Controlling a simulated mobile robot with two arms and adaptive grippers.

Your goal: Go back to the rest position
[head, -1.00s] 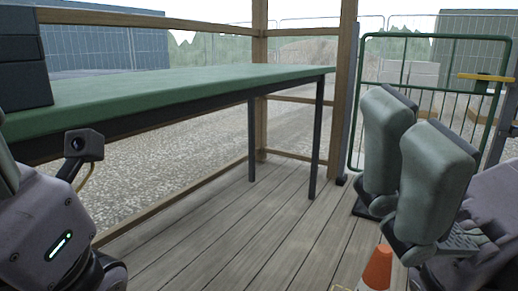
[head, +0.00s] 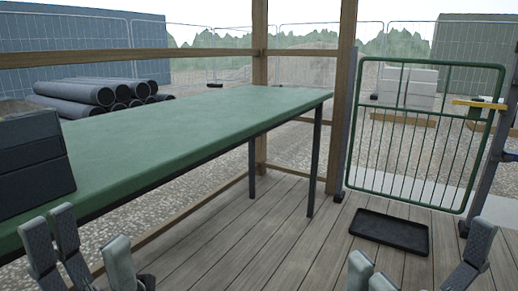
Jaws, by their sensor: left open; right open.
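My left gripper (head: 88,238) is at the bottom left, in front of the green table's near edge. Its fingers stand apart with nothing between them. My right gripper (head: 424,252) is at the bottom right, over the wooden floor. Its fingers are also spread and empty. Both grippers are cut off by the lower picture edge, so the arms behind them are mostly hidden.
The green table (head: 200,130) fills the left, with dark stacked boxes (head: 35,165) on its near end. A black tray (head: 390,232) lies on the plank floor (head: 255,235) before a green mesh gate (head: 420,130). Dark pipes (head: 85,92) lie outside.

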